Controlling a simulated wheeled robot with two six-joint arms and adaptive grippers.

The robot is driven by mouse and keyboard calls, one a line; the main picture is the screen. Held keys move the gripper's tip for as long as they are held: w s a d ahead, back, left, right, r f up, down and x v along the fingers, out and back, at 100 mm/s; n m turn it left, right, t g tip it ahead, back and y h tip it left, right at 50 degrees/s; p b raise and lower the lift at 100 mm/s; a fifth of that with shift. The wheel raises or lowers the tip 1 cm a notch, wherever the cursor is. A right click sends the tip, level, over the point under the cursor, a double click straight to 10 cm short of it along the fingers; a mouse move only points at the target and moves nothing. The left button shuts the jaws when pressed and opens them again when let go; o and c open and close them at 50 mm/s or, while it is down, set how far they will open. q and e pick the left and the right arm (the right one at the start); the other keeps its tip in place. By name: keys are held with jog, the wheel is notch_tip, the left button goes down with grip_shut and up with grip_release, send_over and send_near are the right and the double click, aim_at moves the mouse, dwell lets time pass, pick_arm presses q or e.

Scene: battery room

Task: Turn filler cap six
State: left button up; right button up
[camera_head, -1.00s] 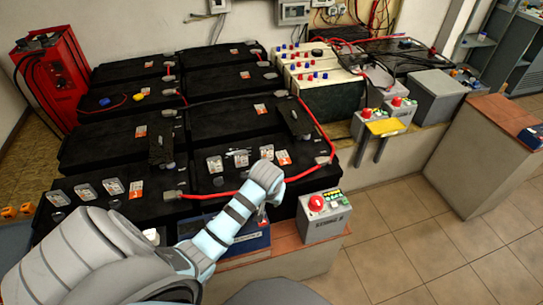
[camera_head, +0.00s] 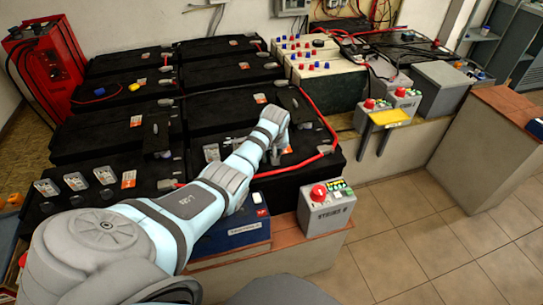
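Large black battery blocks stand in rows; the front right one (camera_head: 325,165) lies under my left arm. Grey-white square pieces, perhaps the filler caps, sit on the tops; one (camera_head: 211,152) shows just left of my forearm, and several more, such as this piece (camera_head: 76,181), are on the front left block. No cap number is readable, so I cannot tell which is six. My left gripper (camera_head: 277,156) points down close over the front right block. Its fingers are small and partly hidden, and I cannot tell whether they touch a cap. My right gripper is out of view.
A red cable (camera_head: 300,165) curves over the front right block beside my gripper. A grey box with a red button (camera_head: 325,203) and a blue case (camera_head: 230,235) stand on the front ledge. A yellow-topped bracket (camera_head: 388,118) hangs at the right. Open tiled floor lies right.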

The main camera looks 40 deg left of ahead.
pick_arm(q)
grip_shut()
dwell(0.4)
